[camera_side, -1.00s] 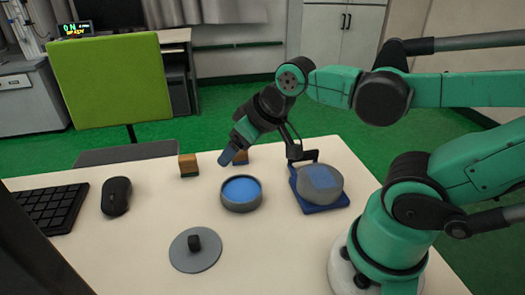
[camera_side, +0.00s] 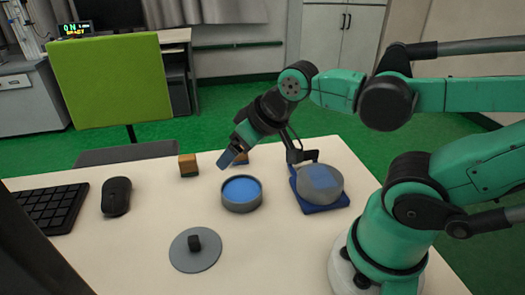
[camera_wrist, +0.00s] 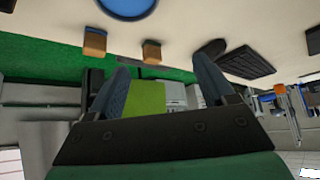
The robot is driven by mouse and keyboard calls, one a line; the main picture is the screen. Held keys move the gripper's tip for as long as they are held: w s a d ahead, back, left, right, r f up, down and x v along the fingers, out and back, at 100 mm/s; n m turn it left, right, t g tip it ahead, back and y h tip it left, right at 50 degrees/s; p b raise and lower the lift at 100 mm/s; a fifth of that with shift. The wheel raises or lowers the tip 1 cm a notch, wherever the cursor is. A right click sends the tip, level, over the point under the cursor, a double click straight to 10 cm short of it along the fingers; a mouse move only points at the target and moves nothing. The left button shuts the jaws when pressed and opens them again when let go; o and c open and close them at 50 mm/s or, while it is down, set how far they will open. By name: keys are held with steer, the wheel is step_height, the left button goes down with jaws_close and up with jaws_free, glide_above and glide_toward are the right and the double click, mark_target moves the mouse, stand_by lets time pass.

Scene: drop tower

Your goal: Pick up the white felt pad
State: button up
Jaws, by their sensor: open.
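I cannot make out a white felt pad in either view. In the side view, a round grey dish with a blue inside (camera_side: 242,191) sits on the table. Its blue inside also shows at the top edge of the wrist view (camera_wrist: 128,6). My gripper (camera_side: 229,158) hangs above the table, just behind and above the dish, tilted down and left. In the wrist view, the two dark fingers of my gripper (camera_wrist: 162,82) stand wide apart with nothing between them.
A grey disc with a black knob (camera_side: 205,256) lies in front of the dish. A rounded grey thing (camera_side: 327,179) rests on a blue stand (camera_side: 325,207) to the right. Two wooden blocks (camera_side: 188,166) stand behind. A mouse (camera_side: 116,196) and keyboard (camera_side: 45,207) are left.

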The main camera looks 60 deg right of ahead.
steer(key=n+g+y, duration=0.3)
steer(key=n+g, duration=0.1)
steer(key=n, duration=0.5)
glide_above(242, 159)
steer(key=d, duration=0.2)
steer(key=f, duration=0.8)
steer(key=shift+w+a, duration=0.1)
steer(key=shift+a, duration=0.15)
steer(key=shift+d+f, duration=0.1)
steer(key=shift+f, duration=0.15)
steer(key=shift+x, duration=2.65)
steer(key=shift+c, duration=0.3)
